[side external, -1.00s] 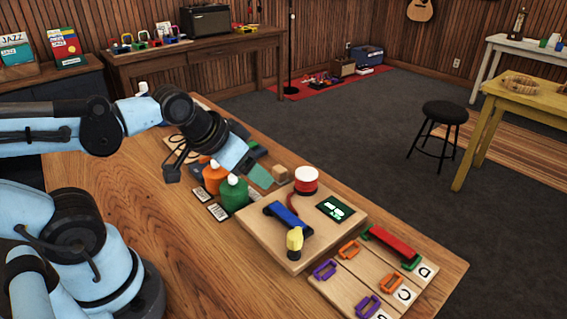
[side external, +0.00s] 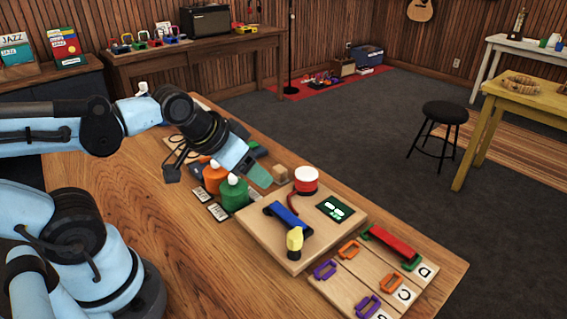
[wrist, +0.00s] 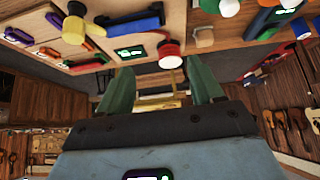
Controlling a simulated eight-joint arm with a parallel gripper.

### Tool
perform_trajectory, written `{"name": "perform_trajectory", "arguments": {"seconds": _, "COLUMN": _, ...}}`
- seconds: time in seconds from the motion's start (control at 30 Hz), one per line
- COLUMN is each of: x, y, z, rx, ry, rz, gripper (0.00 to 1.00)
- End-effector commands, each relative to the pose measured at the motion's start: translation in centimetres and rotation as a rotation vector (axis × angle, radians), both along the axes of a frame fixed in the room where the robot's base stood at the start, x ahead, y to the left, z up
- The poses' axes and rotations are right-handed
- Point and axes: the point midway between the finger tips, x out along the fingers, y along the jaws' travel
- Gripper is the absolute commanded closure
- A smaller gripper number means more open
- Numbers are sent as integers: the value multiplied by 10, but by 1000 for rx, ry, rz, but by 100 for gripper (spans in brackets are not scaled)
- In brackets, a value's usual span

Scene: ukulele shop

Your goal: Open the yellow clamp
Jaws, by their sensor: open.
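The yellow clamp (side external: 294,240) is a small yellow piece on a dark base at the near end of a blue bar (side external: 287,214). It stands on a raised wooden board (side external: 270,249); it also shows at the top left of the wrist view (wrist: 73,29). Whether it is open or closed is too small to tell. My gripper (side external: 260,174) is open and empty, with green fingers. It is behind and left of the clamp, clear of it, near the board's far corner. Its two fingers (wrist: 160,88) show spread apart in the wrist view.
A red and white knob (side external: 306,180) and a green display (side external: 335,209) are on the board. Orange (side external: 214,178) and green (side external: 234,194) bottles stand close beside my gripper. Purple (side external: 325,269) and orange (side external: 348,249) clips and a red bar (side external: 391,243) lie on planks at right. The table's left side is clear.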

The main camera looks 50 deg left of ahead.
Motion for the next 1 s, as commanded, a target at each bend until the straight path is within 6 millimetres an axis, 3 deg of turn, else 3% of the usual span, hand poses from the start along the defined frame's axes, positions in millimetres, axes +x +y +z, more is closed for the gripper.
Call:
{"name": "perform_trajectory", "arguments": {"seconds": 0.17, "x": 3, "y": -10, "z": 5, "rx": -56, "ry": 54, "rz": 49, "gripper": 44}}
{"name": "perform_trajectory", "arguments": {"seconds": 0.4, "x": 11, "y": -59, "z": 23, "rx": -235, "ry": 316, "rz": 331, "gripper": 44}}
{"name": "perform_trajectory", "arguments": {"seconds": 0.63, "x": 12, "y": -101, "z": 35, "rx": -274, "ry": 521, "rz": 646, "gripper": 44}}
{"name": "perform_trajectory", "arguments": {"seconds": 0.8, "x": 10, "y": -115, "z": 38, "rx": -264, "ry": 575, "rz": 769, "gripper": 44}}
{"name": "perform_trajectory", "arguments": {"seconds": 1.0, "x": 10, "y": -117, "z": 30, "rx": -263, "ry": 582, "rz": 794, "gripper": 44}}
